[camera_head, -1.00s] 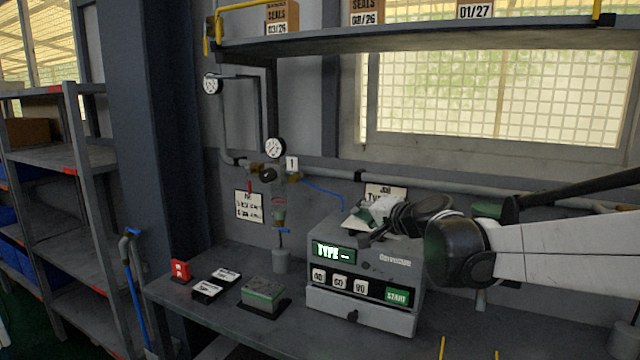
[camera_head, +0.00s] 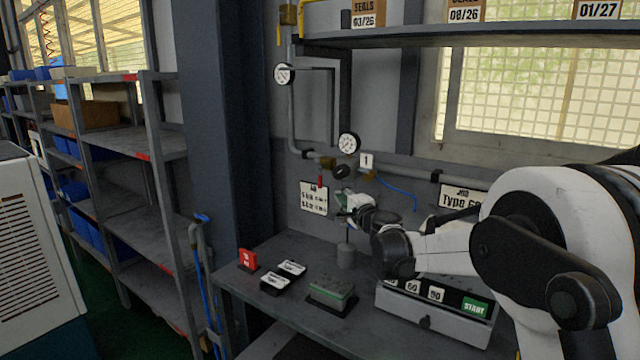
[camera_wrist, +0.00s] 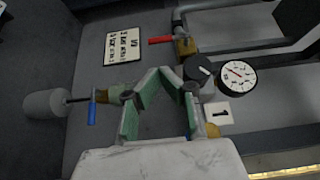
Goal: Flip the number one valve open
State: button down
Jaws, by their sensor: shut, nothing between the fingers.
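A white plate marked "1" (camera_head: 366,160) is on the wall pipework; it also shows in the wrist view (camera_wrist: 218,112). Beside it are a black round knob (camera_head: 341,171) (camera_wrist: 198,68) and brass fittings. A red lever (camera_wrist: 160,40) hangs down from a brass valve (camera_wrist: 185,46), crosswise to the pipe. A blue lever (camera_wrist: 92,113) sits crosswise below, by a grey cylinder. I cannot tell which handle belongs to the plate. My gripper (camera_head: 350,203) is in front of the pipework. In the wrist view its green-padded fingertips (camera_wrist: 160,72) meet, empty, apart from both levers.
Two gauges (camera_head: 348,143) (camera_head: 284,74) are on the pipes, with a notice (camera_head: 314,198) on the wall. The bench carries a grey machine (camera_head: 430,318), a green block (camera_head: 331,293), black blocks and a red sign (camera_head: 248,260). A shelf (camera_head: 470,34) overhangs above.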

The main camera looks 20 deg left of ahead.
jog(key=shift+a, duration=0.1)
dwell(0.3)
jog(key=p+x, duration=0.1)
jog(key=x, duration=0.9)
jog(key=shift+p, duration=0.35)
